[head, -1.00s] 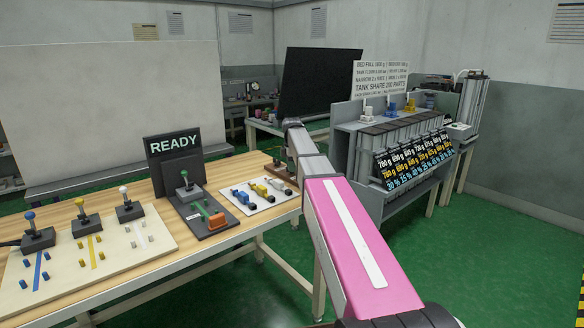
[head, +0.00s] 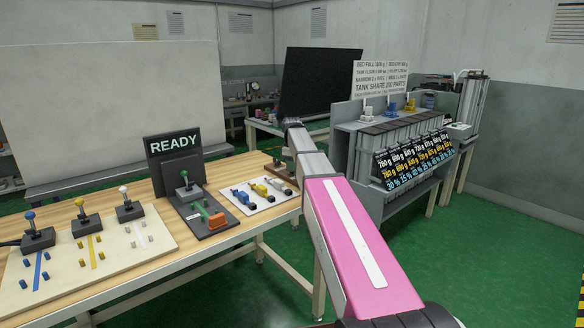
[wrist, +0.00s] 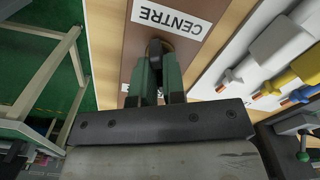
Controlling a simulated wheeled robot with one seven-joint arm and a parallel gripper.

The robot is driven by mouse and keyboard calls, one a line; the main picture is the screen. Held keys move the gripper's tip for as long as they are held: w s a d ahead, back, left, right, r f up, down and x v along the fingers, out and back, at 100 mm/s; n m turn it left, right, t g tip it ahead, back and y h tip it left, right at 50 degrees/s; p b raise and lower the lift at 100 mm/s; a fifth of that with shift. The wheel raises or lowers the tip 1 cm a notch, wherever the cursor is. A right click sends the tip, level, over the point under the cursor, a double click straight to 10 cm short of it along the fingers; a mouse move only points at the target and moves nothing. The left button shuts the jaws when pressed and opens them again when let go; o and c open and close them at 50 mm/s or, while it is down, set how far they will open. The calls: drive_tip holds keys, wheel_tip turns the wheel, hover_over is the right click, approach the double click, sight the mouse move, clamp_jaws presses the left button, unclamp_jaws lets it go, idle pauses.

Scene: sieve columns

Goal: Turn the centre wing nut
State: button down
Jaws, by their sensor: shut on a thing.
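The centre wing nut (wrist: 156,47) is a dark knob on a brown board (wrist: 134,42), in the wrist view beside a white label reading CENTRE (wrist: 172,14). My gripper (wrist: 158,66) has its two green fingers on either side of the nut, shut on it. The fingers hide much of the nut, so I cannot tell its angle. In the head view the brown board (head: 284,179) lies at the right end of the wooden table, under the end of my arm, and the nut cannot be made out.
A white board with blue, yellow and white parts (head: 241,207) lies just left of the brown board. A lever stand with a READY screen (head: 174,147) and a panel with three joysticks (head: 126,257) stand farther left. A grey column rack (head: 345,145) stands behind at right.

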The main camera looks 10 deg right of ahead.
drive_tip(key=m, duration=0.4)
drive_tip(key=shift+m, duration=0.4)
idle(0.4)
drive_tip(key=c, duration=1.2)
unclamp_jaws()
drive_tip(key=shift+r, duration=0.1)
wheel_tip(320, 180, up, 11)
drive_tip(key=shift+f, duration=0.2)
